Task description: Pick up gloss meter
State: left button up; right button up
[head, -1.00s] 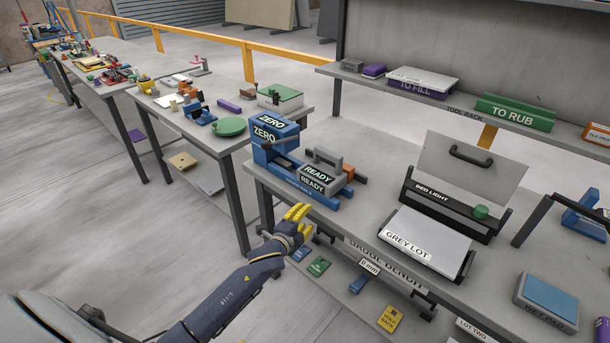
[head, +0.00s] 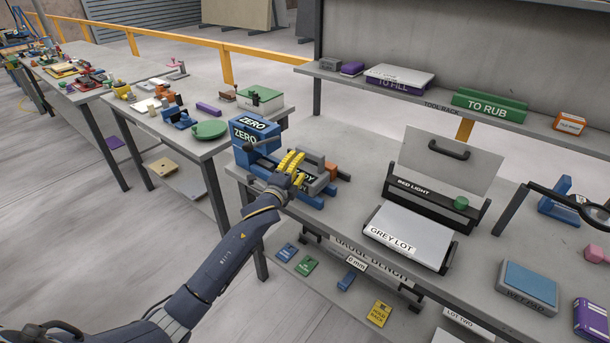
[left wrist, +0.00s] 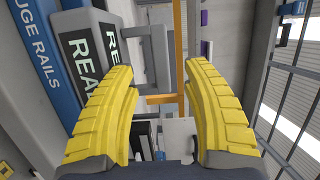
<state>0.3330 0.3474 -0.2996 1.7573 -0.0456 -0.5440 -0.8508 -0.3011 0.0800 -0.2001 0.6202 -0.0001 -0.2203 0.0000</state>
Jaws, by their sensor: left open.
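The likely gloss meter, a grey box with a black READY label and a handle on top (head: 328,182), sits on the blue gauge rails at the bench's near left corner. It also shows in the left wrist view (left wrist: 92,45), with its grey handle (left wrist: 158,58) just ahead of the fingertips. My left gripper (head: 293,165) has yellow fingers and is open at the near left side of the box, partly hiding its label. In the left wrist view its fingers (left wrist: 163,75) stand apart, with the handle roughly between their tips. I cannot tell whether they touch it. My right gripper is not in view.
A blue ZERO block (head: 252,138) stands close left of my gripper. An orange piece (head: 330,168) is behind the box. The GREY LOT panel (head: 410,235) and BED LIGHT stand (head: 440,195) are to the right. Bare bench lies between.

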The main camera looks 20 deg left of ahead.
aim_at(307, 157)
pick_arm(q)
jog(key=shift+w+d, duration=0.15)
jog(key=shift+w, duration=1.15)
jog(key=shift+w+d, duration=0.2)
jog(key=shift+w, duration=1.05)
jog(key=shift+w+d, duration=0.15)
jog(key=shift+w, duration=1.15)
jog(key=shift+c, duration=0.4)
grip_shut()
jog(key=shift+r, duration=0.15)
